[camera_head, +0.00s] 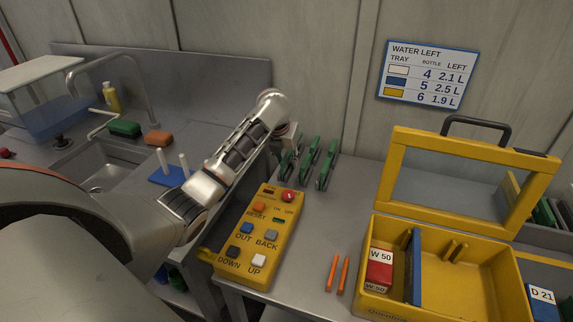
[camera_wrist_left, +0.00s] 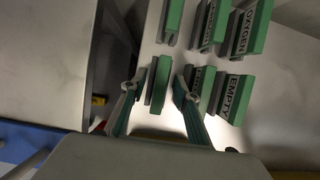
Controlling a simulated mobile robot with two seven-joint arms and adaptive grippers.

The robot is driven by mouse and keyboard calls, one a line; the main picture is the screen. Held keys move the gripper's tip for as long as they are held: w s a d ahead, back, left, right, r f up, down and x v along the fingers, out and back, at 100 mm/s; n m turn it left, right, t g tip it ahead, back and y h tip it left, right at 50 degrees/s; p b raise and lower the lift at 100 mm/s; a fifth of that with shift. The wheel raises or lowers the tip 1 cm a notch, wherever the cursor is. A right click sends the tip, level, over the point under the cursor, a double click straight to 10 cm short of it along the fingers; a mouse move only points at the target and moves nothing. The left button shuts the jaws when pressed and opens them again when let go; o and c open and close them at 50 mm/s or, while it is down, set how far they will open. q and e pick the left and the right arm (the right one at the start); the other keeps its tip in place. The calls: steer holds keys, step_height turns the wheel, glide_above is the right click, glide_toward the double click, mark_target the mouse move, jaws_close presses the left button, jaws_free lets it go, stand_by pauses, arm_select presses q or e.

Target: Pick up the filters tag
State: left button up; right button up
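Green tags in grey holders stand in two rows in the left wrist view. One green tag (camera_wrist_left: 159,84) stands between the fingers of my left gripper (camera_wrist_left: 157,92), with a gap at each side. I see no wording on it, so I cannot tell whether it is the filters tag. Beside it are a tag with unclear lettering (camera_wrist_left: 203,88) and the EMPTY tag (camera_wrist_left: 236,98). The OXYGEN tag (camera_wrist_left: 248,28) is in the other row. In the head view my left gripper (camera_head: 291,146) is at the left end of the green tags (camera_head: 327,163). My right gripper is not shown.
A yellow control box (camera_head: 265,238) with buttons stands in front of the tags. An open yellow case (camera_head: 445,295) is at right, with two orange sticks (camera_head: 338,273) beside it. A sink (camera_head: 100,165) is at left. Bare counter (camera_head: 350,205) lies between the tags and case.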

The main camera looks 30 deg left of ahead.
arm_select(q)
steer(key=shift+f, duration=0.15)
steer(key=shift+c, duration=0.5)
jaws_close()
